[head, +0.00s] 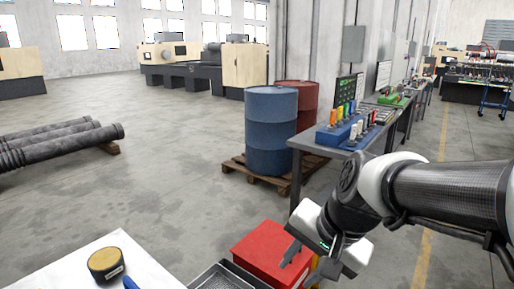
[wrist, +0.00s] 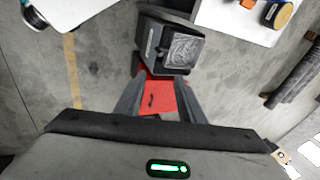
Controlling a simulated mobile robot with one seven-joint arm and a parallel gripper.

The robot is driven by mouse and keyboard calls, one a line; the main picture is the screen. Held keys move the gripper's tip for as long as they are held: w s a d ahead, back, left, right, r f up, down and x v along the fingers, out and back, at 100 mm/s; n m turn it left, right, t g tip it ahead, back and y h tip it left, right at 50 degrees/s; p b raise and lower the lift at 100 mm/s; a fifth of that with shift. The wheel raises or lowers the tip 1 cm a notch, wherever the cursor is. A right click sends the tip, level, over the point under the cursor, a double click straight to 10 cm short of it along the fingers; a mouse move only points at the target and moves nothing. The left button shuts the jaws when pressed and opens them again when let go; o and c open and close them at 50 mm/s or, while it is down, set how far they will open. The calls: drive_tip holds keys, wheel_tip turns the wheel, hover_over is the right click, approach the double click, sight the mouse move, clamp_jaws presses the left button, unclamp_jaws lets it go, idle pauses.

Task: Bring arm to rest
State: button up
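My arm reaches in from the right of the head view, bent at a black and white joint. My gripper (head: 306,262) hangs at its end, low in the picture, beside the right side of a red box (head: 268,248). In the wrist view my gripper (wrist: 160,84) has its two grey fingers apart, with nothing held between them. The red box (wrist: 158,98) shows beyond and between the fingers; I cannot tell the exact distance to it.
A dark metal tray (head: 222,279) adjoins the red box. A white tabletop (head: 75,272) with a yellow-topped round container (head: 106,264) lies lower left. Blue (head: 270,130) and red (head: 305,98) barrels stand on a pallet (head: 240,172). A workbench (head: 345,146) stands behind my arm. Open floor lies left of centre.

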drive_tip(key=s+d+r+n+t+h, duration=0.2)
drive_tip(key=s+d+r+n+h, duration=0.15)
drive_tip(key=s+d+n, duration=0.3)
wheel_tip(320, 180, up, 18)
drive_tip(key=s+p, duration=0.1)
drive_tip(key=p, duration=1.6)
drive_tip(key=shift+a+y, duration=0.35)
drive_tip(key=shift+s, duration=0.1)
